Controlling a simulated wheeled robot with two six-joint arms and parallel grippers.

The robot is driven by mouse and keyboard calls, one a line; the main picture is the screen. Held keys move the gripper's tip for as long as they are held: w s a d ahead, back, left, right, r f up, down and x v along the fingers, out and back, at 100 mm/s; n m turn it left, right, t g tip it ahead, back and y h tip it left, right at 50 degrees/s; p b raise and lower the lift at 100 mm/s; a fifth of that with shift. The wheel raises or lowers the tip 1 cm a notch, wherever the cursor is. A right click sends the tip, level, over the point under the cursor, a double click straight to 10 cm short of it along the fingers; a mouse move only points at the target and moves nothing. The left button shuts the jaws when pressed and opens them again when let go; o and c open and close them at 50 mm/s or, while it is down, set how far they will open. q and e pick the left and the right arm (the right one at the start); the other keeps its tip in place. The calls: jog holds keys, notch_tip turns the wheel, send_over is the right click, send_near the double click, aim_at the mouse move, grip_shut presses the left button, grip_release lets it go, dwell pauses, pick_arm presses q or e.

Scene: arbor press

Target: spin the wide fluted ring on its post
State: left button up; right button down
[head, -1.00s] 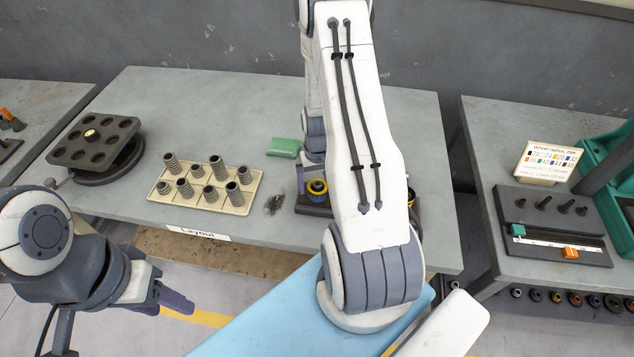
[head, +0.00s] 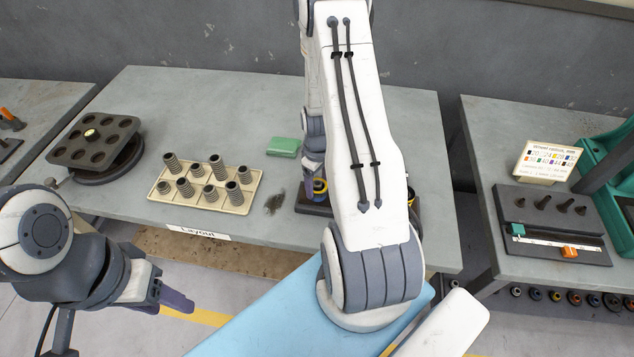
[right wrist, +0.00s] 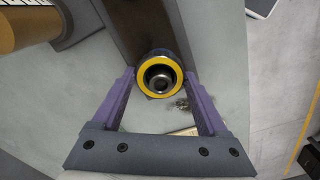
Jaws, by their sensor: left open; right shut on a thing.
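The ring (right wrist: 160,94), with a yellow top band and dark side, sits around a post (right wrist: 159,82) in the right wrist view. My right gripper (right wrist: 160,75) has its purple fingers on opposite sides of the ring, shut on it. In the head view, the right gripper (head: 314,180) is down at the dark stand (head: 312,208) and hides most of the ring (head: 321,187). Flutes on the ring are too small to make out. My left gripper (head: 178,303) is open and empty, in front of the bench at the left.
My right arm hides the middle of the bench (head: 230,100); another yellow-edged piece (head: 411,197) shows just right of it. A cream tray (head: 256,184) holds several ribbed posts. A green block (head: 284,147) lies behind the stand. A dark tilted plate (head: 65,155) stands at the left.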

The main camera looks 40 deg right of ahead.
grip_release()
notch_tip(320, 180, up, 10)
jog(key=r+b, duration=0.1)
jog(key=b, duration=0.1)
jog(key=w+a+r+n+b, duration=0.1)
jog(key=a+r, duration=0.1)
jog(key=a, duration=0.6)
jog(key=s+a+r+n+b, duration=0.15)
jog(key=s+a, duration=0.25)
jog(key=a, duration=0.5)
jog(key=s+a+r+n+b, duration=0.1)
jog(key=s+a+r, duration=0.15)
jog(key=a, duration=0.65)
jog(key=s+a+n+y+b, duration=0.1)
jog(key=s+a, duration=0.4)
jog(key=s, duration=0.5)
jog(key=shift+s+r+b, duration=0.2)
jog(key=shift+r+b, duration=0.1)
jog(key=shift+r, duration=0.1)
jog(key=shift+s+a, duration=0.2)
jog(key=shift+s, duration=0.2)
jog(key=shift+c, duration=0.3)
